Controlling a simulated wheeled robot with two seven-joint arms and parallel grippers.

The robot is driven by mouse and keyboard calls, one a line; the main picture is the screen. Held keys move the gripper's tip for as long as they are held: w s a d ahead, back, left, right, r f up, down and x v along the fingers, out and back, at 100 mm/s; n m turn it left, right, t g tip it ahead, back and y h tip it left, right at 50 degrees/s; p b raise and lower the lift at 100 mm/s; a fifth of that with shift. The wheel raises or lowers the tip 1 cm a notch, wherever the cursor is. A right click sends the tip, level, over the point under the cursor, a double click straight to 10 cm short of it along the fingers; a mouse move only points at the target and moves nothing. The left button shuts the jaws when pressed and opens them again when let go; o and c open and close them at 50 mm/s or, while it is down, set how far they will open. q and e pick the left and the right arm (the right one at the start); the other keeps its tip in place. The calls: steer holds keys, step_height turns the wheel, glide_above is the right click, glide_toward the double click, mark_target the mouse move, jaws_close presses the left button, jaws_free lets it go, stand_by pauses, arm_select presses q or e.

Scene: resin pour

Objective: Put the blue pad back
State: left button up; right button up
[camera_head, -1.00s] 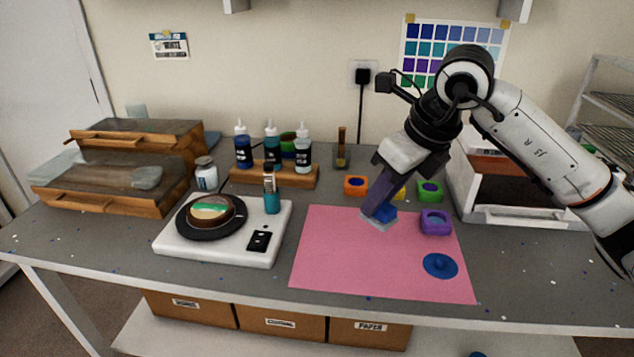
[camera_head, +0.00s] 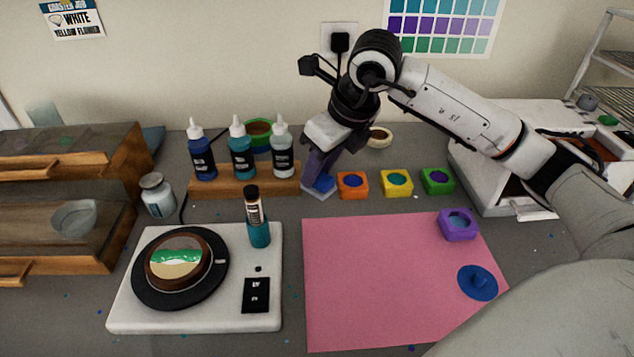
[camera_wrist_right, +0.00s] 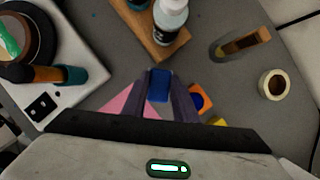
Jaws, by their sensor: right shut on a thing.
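The blue pad (camera_head: 319,184) is a small blue block with a pale lower edge. My right gripper (camera_head: 319,178) is shut on it, just left of the orange pad, near the right end of the wooden bottle rack. In the right wrist view the blue pad (camera_wrist_right: 159,80) sits between the two fingers of my right gripper (camera_wrist_right: 160,88). I cannot tell whether the pad touches the table. The orange pad (camera_head: 352,186), yellow pad (camera_head: 397,183) and green pad (camera_head: 438,181) stand in a row to its right. The purple pad (camera_head: 458,225) lies on the pink mat. My left gripper is not in view.
A white scale (camera_head: 200,316) with a dark round turntable stands left. Dropper bottles stand in the wooden rack (camera_head: 230,188) behind. A tape roll (camera_head: 379,137) lies behind my arm.

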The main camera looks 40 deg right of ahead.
mark_target(322, 177)
steer(key=shift+f, duration=1.95)
steer(key=o, duration=1)
steer(key=shift+o, duration=0.2)
steer(key=v, duration=1.2)
